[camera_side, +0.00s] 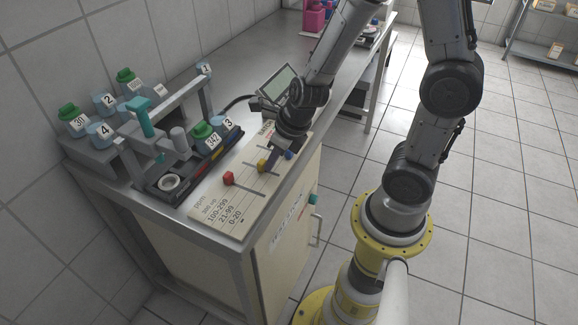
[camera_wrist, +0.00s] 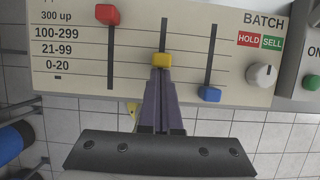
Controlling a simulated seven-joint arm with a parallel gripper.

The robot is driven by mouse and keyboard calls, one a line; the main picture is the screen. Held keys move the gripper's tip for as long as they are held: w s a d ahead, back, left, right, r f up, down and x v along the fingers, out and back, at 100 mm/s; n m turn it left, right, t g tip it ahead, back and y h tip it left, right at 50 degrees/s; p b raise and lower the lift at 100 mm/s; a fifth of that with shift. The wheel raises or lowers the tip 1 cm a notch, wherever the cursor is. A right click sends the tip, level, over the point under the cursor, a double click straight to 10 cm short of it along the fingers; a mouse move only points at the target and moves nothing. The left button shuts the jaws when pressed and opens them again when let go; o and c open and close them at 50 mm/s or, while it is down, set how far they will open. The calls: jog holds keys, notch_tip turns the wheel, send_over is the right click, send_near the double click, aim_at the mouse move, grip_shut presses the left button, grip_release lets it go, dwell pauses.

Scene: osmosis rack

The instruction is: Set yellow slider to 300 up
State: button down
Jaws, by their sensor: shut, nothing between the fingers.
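The yellow slider (camera_wrist: 162,60) sits partway down the middle slot of the pale panel (camera_wrist: 130,85), roughly level with the 21-99 label or slightly below it. It also shows in the side view (camera_side: 262,165). My gripper (camera_wrist: 161,72) is shut, with its fingertips at the lower edge of the yellow knob. Whether they touch it is hard to tell. The side view shows my gripper (camera_side: 273,160) low over the panel, beside the yellow knob. The 300 up label (camera_wrist: 57,16) is the top row of the scale.
The red slider (camera_wrist: 108,14) is at the top of the left slot. The blue slider (camera_wrist: 209,94) is at the bottom of the right slot. A white knob (camera_wrist: 262,75) is to the right. A rack with labelled bottles (camera_side: 205,131) stands behind the panel.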

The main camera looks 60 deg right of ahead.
jog(key=shift+w, duration=2.65)
jog(key=shift+r, duration=0.1)
